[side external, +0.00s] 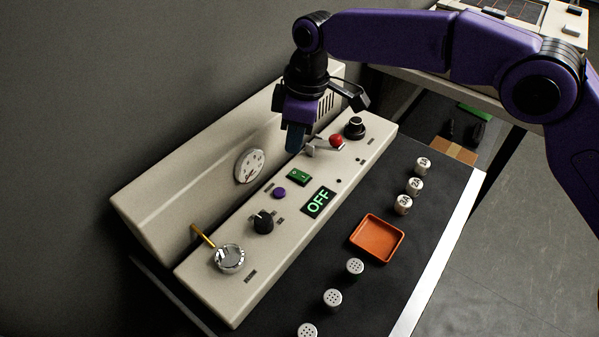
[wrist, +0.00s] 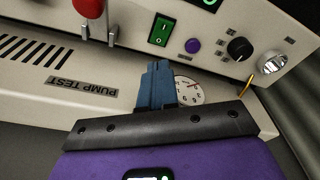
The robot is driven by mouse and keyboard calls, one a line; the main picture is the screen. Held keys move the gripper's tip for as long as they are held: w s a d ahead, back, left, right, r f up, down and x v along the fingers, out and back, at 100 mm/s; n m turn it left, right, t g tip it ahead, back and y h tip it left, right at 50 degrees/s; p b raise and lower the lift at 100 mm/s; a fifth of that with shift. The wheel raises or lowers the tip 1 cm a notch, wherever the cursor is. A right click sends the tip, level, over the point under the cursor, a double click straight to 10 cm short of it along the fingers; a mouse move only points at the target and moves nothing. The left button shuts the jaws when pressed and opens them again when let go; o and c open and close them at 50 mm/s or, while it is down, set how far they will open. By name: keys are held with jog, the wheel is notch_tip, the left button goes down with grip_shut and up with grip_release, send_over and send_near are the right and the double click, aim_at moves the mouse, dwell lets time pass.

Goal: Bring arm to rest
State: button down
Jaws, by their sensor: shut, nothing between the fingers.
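My arm is purple, with black joints, and reaches over the beige brewer panel (side external: 195,276) from the right. My gripper (side external: 294,150) points down above the panel's back part, near the red-knobbed lever (side external: 336,141). In the wrist view its blue fingers (wrist: 158,68) are closed together with nothing between them. They overlap the view of the round gauge (wrist: 188,91). Whether the fingertips touch the panel cannot be told. The green display (side external: 318,201) reads OFF. The green switch (side external: 299,177) sits beside it, above the purple button (side external: 279,193).
An orange tray (side external: 376,238) lies on the black mat, between several white labelled cylinders (side external: 416,186) and several perforated caps (side external: 333,298). Black knobs (side external: 263,222), a chrome knob (side external: 229,258) and a brass-coloured rod (side external: 203,236) stick up from the panel. Free floor lies at right.

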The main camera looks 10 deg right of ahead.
jog(key=shift+r, duration=0.5)
dwell(0.3)
jog(key=s+d+r+m, duration=0.1)
jog(key=s+d+r, duration=0.2)
jog(key=s+d, duration=0.45)
jog(key=s+d+r, duration=0.3)
jog(key=s+d, duration=0.2)
jog(key=d, duration=0.6)
jog(key=s+d+f, duration=0.2)
jog(key=s+d, duration=0.7)
jog(key=d, duration=0.3)
jog(key=s+d+f+m+h, duration=0.1)
jog(key=s+d+f, duration=0.1)
jog(key=s+d, duration=0.7)
jog(key=d, duration=0.3)
jog(key=shift+s+f, duration=0.2)
jog(key=shift+s, duration=0.15)
